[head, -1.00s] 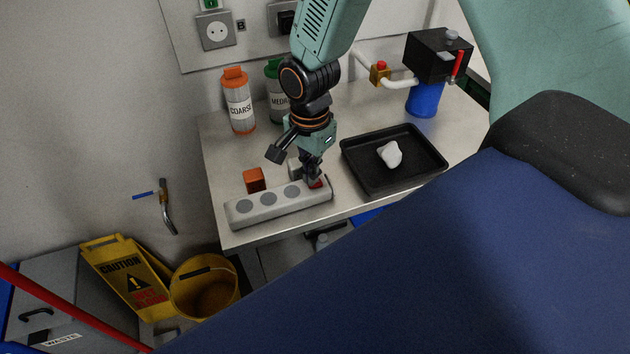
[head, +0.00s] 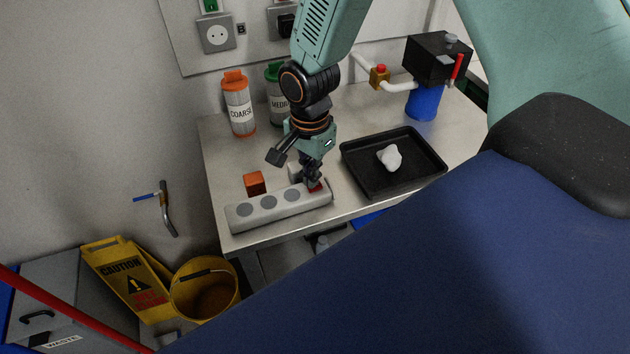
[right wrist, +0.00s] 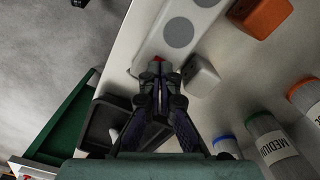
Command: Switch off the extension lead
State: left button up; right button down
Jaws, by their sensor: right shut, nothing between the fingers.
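The extension lead (head: 275,208) is a pale grey bar with several round dark sockets, lying near the front left edge of the table. Its red switch (head: 316,187) is at its right end. My right gripper (head: 313,183) is shut and empty, pointing down with its fingertips at the red switch; whether they touch it I cannot tell. In the right wrist view the closed fingertips (right wrist: 159,70) are right by the red switch (right wrist: 157,59) and partly hide it. The lead (right wrist: 180,28) runs upward there. My left gripper is not in view.
An orange block (head: 254,183) and a whitish block (head: 294,172) stand just behind the lead. A black tray (head: 375,185) with a white lump lies to the right. Bottles (head: 239,105) stand at the back. A yellow bucket (head: 204,288) stands below on the floor.

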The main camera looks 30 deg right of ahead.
jog(key=shift+r+p, duration=2.75)
jog(key=shift+r, duration=0.35)
jog(key=shift+f, duration=0.15)
jog(key=shift+s+a+f, duration=0.1)
jog(key=shift+s+f, duration=0.05)
jog(key=shift+f, duration=0.05)
jog(key=s+a+f+n, duration=0.1)
jog(key=s+f+n, duration=0.35)
jog(key=s, duration=0.35)
jog(key=s+a+f+n, duration=0.2)
jog(key=s+f+n, duration=0.25)
jog(key=s, duration=0.45)
jog(key=s+a+f+n, duration=0.1)
jog(key=s+f+n, duration=0.35)
jog(key=s, duration=0.35)
notch_tip(320, 180, down, 16)
jog(key=b, duration=1.6)
jog(key=shift+w+n, duration=0.15)
jog(key=shift+n, duration=0.2)
jog(key=shift+d+r, duration=0.15)
